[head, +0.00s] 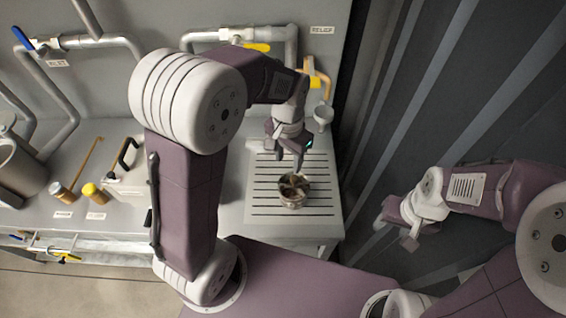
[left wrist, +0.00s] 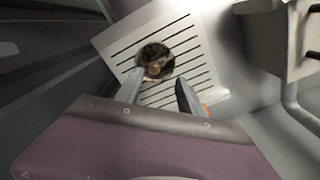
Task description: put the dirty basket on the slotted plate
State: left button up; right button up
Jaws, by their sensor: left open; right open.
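The dirty basket (head: 293,190) is a small round metal cup with dark debris inside. It stands on the slotted plate (head: 318,166), a white panel with dark slots at the right end of the counter. In the left wrist view the basket (left wrist: 155,61) sits on the slotted plate (left wrist: 193,40) just beyond the fingers. My left gripper (head: 289,160) is open and empty, above and behind the basket, apart from it as far as I can tell. Its two fingers (left wrist: 158,92) show spread in the left wrist view. My right gripper (head: 396,228) is off the counter to the right, its fingers partly seen.
Pipes with a blue-handled valve (head: 24,39) and a yellow-handled valve (head: 256,47) run along the back wall. A dark ribbed wall (head: 440,80) stands right.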

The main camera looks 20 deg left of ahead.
pick_arm(q)
jog(key=s+a+f+n+t, duration=0.1)
jog(key=s+a+f+n, duration=0.3)
jog(key=s, duration=0.5)
jog(key=shift+s+a+n, duration=0.3)
jog(key=shift+a+n, duration=0.2)
jog(key=shift+a, duration=0.6)
jog(key=shift+s, duration=0.1)
